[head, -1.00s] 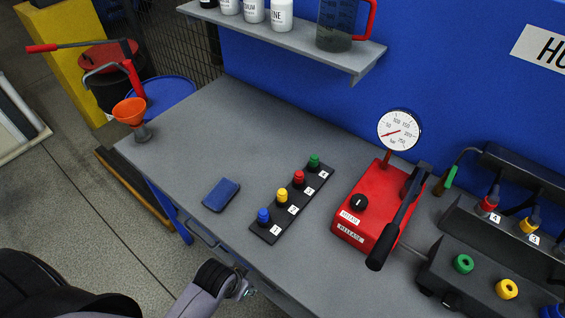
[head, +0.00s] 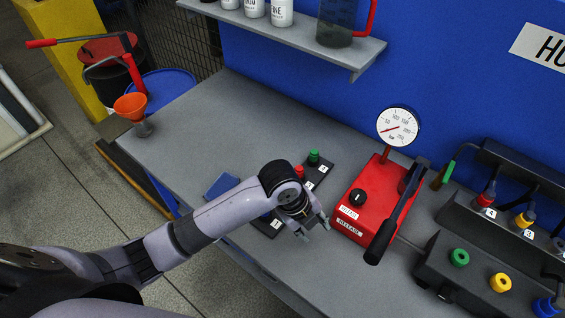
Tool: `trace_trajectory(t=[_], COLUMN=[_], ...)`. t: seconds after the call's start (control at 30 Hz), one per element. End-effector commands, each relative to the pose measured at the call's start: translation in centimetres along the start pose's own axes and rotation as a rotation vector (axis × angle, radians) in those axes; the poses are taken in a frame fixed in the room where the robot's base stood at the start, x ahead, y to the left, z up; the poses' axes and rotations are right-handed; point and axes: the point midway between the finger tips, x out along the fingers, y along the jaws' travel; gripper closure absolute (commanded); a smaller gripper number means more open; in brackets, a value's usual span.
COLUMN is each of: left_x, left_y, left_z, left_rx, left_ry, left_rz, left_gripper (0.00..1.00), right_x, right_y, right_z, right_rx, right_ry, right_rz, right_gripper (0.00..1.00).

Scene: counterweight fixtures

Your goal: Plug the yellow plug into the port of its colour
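The yellow plug (head: 523,220) sits upright in a dark rack at the right, beside the label 3, with a dark cable at its top. A yellow ring-shaped port (head: 500,283) is on top of the dark box in front of the rack. It looks empty. My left gripper (head: 317,232) is over the bench, left of the red pump and well away from the plug. Its fingers are apart with nothing between them. My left arm hides part of a black strip with coloured caps. My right gripper is not in view.
A red hand pump (head: 366,208) with a gauge and black lever stands between my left gripper and the rack. A red plug (head: 486,200) stands beside the yellow one. Green (head: 459,258) and blue (head: 545,307) ports flank the yellow port. A shelf (head: 290,34) overhangs the back.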

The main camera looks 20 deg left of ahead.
Motion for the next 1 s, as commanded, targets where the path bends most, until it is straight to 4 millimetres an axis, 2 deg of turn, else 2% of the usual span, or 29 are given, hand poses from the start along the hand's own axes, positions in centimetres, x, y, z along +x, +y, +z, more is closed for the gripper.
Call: trace_trajectory(t=[0.03,0.2,0.4,0.53,0.67,0.87,1.0], left_x=[-0.6,-2.7,-6.4,-8.2,-9.0,-8.1,-6.6], left_y=[-1.1,-2.8,-3.9,-4.2,-4.2,-3.9,-3.4], left_z=[1.2,5.3,10.7,12.9,13.8,14.0,14.3], left_rx=[0.152,0.652,1.046,1.179,1.236,1.246,1.246], left_ry=[-0.017,-0.021,0.006,0.029,0.043,0.048,0.047], left_rz=[0.029,0.164,0.306,0.357,0.376,0.378,0.378], left_gripper=[0.62,0.62,0.62,0.62,0.62,0.62,0.62], right_x=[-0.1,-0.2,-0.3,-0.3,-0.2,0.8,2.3], right_y=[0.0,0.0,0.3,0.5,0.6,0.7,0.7], right_z=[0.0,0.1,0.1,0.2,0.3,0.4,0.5], right_rx=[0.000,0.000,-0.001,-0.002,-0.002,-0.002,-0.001], right_ry=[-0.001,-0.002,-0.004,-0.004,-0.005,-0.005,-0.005], right_rz=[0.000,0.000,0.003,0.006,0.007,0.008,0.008], right_gripper=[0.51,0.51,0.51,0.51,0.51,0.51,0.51])
